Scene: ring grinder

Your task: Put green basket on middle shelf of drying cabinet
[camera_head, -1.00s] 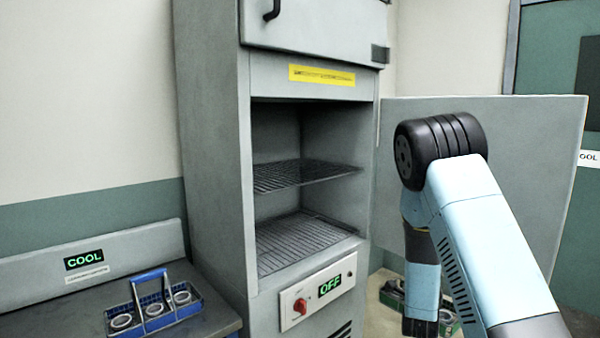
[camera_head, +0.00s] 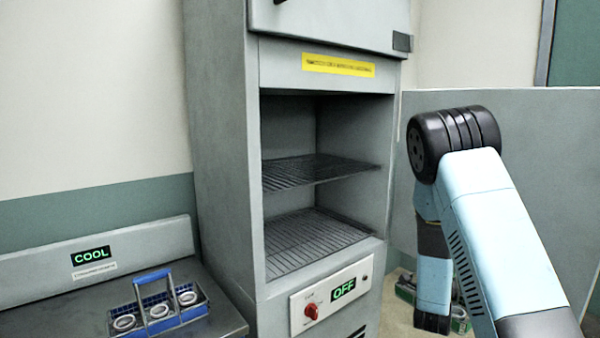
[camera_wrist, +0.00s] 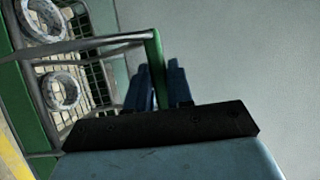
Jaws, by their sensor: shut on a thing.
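The green basket (camera_wrist: 32,118) fills the left of the wrist view. It has a green frame, wire sides and metal rings inside. My gripper (camera_wrist: 160,88) is shut on its handle. In the head view the basket (camera_head: 462,318) hangs low at the right, mostly hidden behind my arm; my gripper's fingertips are hidden there. The drying cabinet (camera_head: 222,150) stands open in the middle of the head view. Its wire middle shelf (camera_head: 310,172) is empty. The basket is outside the cabinet, to the right of and below that shelf.
A lower rack (camera_head: 312,238) in the cabinet is empty too. The open cabinet door (camera_head: 555,170) stands at the right, behind my arm. A blue basket (camera_head: 155,310) with rings sits on the bench at left, by a COOL sign (camera_head: 90,254). The cabinet panel (camera_head: 330,295) reads OFF.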

